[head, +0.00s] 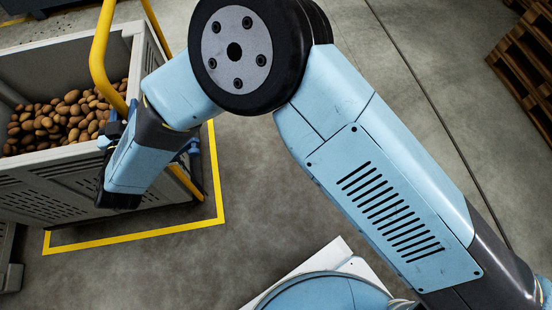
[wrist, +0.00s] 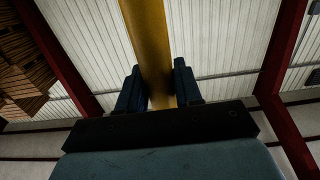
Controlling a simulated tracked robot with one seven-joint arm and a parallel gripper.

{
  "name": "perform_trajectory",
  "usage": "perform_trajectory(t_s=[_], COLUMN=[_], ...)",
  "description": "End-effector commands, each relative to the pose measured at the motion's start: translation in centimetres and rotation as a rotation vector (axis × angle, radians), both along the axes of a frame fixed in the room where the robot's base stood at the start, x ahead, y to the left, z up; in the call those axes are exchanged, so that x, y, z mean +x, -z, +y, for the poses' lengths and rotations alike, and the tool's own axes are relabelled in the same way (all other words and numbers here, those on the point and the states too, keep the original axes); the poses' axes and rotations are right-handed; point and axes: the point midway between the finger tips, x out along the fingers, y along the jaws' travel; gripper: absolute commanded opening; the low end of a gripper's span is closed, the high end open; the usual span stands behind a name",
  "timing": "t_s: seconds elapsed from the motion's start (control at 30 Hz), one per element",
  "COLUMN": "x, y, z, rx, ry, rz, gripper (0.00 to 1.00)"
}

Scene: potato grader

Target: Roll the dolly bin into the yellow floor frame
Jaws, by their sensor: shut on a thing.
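The dolly bin (head: 55,185) is a grey slatted bin holding brown potatoes, at the left of the head view. Its yellow handle (head: 100,55) rises at the right end and also shows in the wrist view (wrist: 146,35). My gripper (wrist: 157,80) is shut on the handle's bar, one dark finger on each side; in the head view my wrist partly hides this grip. The yellow floor frame (head: 150,233) shows as lines in front of and to the right of the bin. The bin hides the rest, so I cannot tell whether it lies wholly inside.
Wooden pallets (head: 525,60) are stacked at the upper right. The grey concrete floor (head: 270,190) between the frame and my arm is clear. A grey structure (head: 10,262) stands at the lower left edge, close to the frame's corner.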

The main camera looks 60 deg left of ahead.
Motion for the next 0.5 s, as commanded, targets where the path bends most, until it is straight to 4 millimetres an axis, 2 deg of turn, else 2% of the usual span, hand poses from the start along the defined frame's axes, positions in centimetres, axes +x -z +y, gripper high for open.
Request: perform_trajectory(t_s=[0.03, 0.1, 0.5], x=[-1.3, -2.0, -4.6], y=[-0.3, -0.4, -0.2], z=[0.1, 0.2, 1.2], rx=[0.004, 0.004, 0.002], ry=[-0.016, -0.017, -0.014], rz=[0.007, 0.007, 0.005], gripper=[0.00, 0.00, 0.00])
